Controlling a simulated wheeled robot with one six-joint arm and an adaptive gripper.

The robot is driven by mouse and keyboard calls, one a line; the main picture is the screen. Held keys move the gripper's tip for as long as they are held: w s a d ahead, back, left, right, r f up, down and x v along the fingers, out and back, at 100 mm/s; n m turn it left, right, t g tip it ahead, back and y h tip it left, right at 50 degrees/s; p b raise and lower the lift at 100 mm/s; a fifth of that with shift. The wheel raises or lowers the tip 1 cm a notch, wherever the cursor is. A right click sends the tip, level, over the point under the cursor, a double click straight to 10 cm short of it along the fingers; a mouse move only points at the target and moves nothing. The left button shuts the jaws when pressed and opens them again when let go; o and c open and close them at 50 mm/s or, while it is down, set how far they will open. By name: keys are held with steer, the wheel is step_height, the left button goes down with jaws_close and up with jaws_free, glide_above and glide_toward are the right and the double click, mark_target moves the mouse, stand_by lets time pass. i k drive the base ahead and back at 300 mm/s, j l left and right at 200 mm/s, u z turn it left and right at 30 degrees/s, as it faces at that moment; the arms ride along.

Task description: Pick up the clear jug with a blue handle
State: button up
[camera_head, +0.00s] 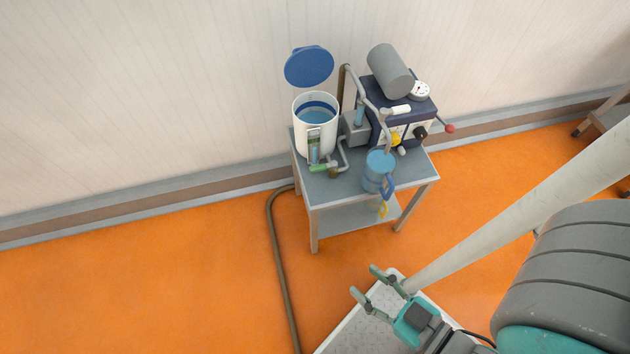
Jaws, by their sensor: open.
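The clear jug (376,173) stands upright near the front edge of the small grey table, with blue-tinted contents or walls. Its blue handle (389,187) faces the front right, toward the table's edge. My gripper (367,280) is open and empty, with teal and grey fingers. It is in front of the table, lower in the picture and well apart from the jug. Nothing is between its fingers.
The grey table (330,192) also bears a white tank (302,127) with a raised blue lid (309,66), pipes, and a dark blue machine (412,104) with a grey cylinder (389,71). A hose (276,250) runs along the orange floor (140,290). A wall stands behind.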

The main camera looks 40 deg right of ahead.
mark_target(379, 168)
steer(key=i+j+u, duration=0.2)
steer(key=u, duration=0.2)
steer(key=i+j+u, duration=0.1)
steer(key=i+u, duration=0.5)
steer(key=u, duration=0.2)
steer(key=i+j, duration=0.15)
steer(key=i, duration=0.5)
steer(key=i+z, duration=0.15)
steer(key=z, duration=0.3)
steer(key=i+j+z, duration=0.1)
steer(key=z, duration=0.35)
steer(key=i+j+z, duration=0.15)
steer(key=z, duration=0.3)
steer(key=i+j+z, duration=0.15)
steer(key=z, duration=0.3)
steer(key=i+j+z, duration=0.15)
steer(key=z, duration=0.3)
steer(key=j+z, duration=0.6)
steer(key=z, duration=0.3)
steer(key=j+z, duration=0.4)
steer(key=j, duration=0.15)
